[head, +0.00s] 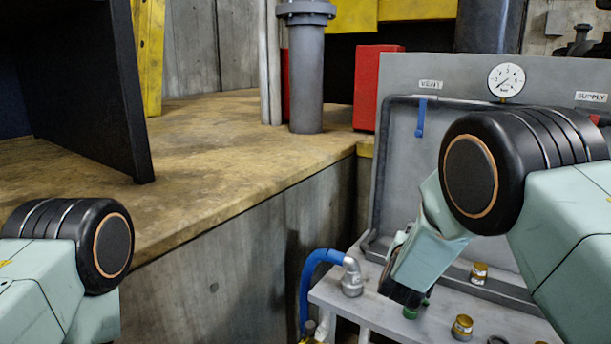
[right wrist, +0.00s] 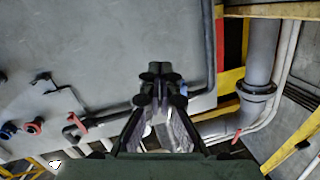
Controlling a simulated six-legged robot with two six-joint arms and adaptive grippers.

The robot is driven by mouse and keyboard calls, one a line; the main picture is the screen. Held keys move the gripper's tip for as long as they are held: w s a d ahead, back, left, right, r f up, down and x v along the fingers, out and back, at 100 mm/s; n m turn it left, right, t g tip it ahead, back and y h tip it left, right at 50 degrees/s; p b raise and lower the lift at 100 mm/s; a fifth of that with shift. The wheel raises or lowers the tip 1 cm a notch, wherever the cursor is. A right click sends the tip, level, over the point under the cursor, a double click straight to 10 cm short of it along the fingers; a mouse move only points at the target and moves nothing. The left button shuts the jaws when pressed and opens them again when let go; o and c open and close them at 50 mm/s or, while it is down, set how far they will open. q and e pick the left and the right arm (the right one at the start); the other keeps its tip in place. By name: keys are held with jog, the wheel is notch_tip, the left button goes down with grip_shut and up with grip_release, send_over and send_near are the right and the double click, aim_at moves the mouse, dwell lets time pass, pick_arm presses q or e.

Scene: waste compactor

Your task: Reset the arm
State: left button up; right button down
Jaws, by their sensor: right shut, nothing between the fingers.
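My right arm comes in from the right in the head view, with its wrist bent down over a grey bench with brass fittings. Only a dark end part of my right gripper (head: 400,292) shows there, just above a small green fitting (head: 411,311); I cannot tell if they touch. In the right wrist view my right gripper (right wrist: 160,78) points away from the camera, its fingers together and nothing between them. My left arm shows at the lower left of the head view, but its gripper is out of the picture.
A grey panel (head: 400,140) carries a gauge (head: 506,80), a VENT label and a blue lever (head: 421,118). A blue hose (head: 308,285) meets the bench (head: 340,298) at its left. A concrete ledge (head: 230,170), a grey pipe (head: 306,80) and red blocks (head: 374,85) stand behind.

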jog(key=s+f+n+g+y+b, duration=0.25)
jog(key=s+f, duration=0.55)
jog(key=f, duration=0.4)
jog(key=s+f+n+g+y+b, duration=0.1)
jog(key=s+f+n+g+y, duration=0.2)
jog(key=s+f, duration=0.7)
jog(key=s+f+g+b, duration=0.2)
jog(key=s+f, duration=0.4)
jog(key=s, duration=0.5)
jog(key=s+a+f+n+g+y+b, duration=0.1)
jog(key=s+f+g+b, duration=0.2)
jog(key=s+f, duration=0.3)
jog(key=s+a+f+n+g+b, duration=0.1)
jog(key=s+f+g+b, duration=0.2)
jog(key=s, duration=1.4)
notch_tip(320, 180, down, 4)
jog(key=shift+a+r+g, duration=0.15)
jog(key=shift+g, duration=0.8)
jog(key=shift+s+y, duration=0.1)
jog(key=shift+y, duration=0.15)
jog(key=shift+s, duration=0.1)
